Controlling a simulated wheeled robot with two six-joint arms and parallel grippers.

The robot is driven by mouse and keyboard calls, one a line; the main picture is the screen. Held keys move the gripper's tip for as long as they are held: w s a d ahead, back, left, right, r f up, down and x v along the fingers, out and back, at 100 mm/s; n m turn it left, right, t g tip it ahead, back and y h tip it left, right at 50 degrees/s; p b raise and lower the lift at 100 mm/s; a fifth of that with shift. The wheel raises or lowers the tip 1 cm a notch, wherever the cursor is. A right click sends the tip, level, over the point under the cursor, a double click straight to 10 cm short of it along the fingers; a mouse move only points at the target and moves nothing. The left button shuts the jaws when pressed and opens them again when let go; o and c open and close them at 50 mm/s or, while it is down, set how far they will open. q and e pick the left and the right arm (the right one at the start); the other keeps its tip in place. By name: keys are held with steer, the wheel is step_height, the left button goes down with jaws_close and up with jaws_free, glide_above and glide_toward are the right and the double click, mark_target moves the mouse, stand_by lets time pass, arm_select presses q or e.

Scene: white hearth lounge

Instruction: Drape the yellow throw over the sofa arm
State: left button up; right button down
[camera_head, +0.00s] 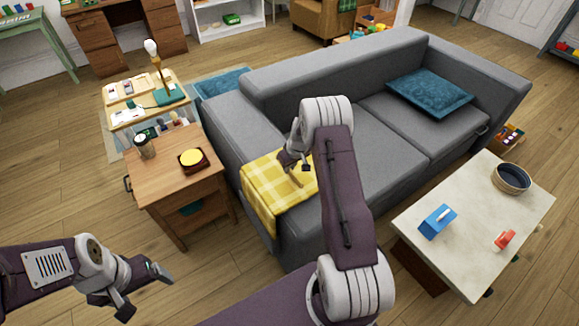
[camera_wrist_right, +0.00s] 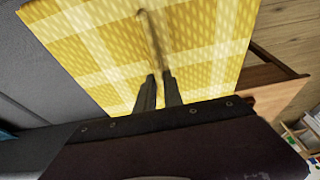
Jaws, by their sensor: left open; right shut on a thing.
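The yellow checked throw (camera_head: 272,196) lies over the near end of the grey sofa's left arm (camera_head: 222,131), with part hanging down the arm's outer side. My right gripper (camera_head: 291,168) is over the throw and shut on a raised fold of it. In the right wrist view the throw (camera_wrist_right: 95,55) spreads beneath the two closed fingers (camera_wrist_right: 157,82), and a narrow fold rises at their tips. My left gripper (camera_head: 147,288) is open and empty, low at the left, apart from the throw and sofa.
A wooden side table (camera_head: 178,187) with a dark cup (camera_head: 145,147) and a yellow-topped item (camera_head: 192,157) stands left of the sofa arm. A pale-topped coffee table (camera_head: 465,225) stands at the right. A blue cushion (camera_head: 430,92) lies on the sofa.

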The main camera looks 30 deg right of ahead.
steer(key=shift+s+f, duration=0.1)
steer(key=shift+f, duration=0.2)
steer(key=c, duration=1.4)
jaws_free()
steer(key=v, duration=0.9)
steer(key=shift+p, duration=0.35)
step_height(320, 180, up, 8)
steer(key=p, duration=0.6)
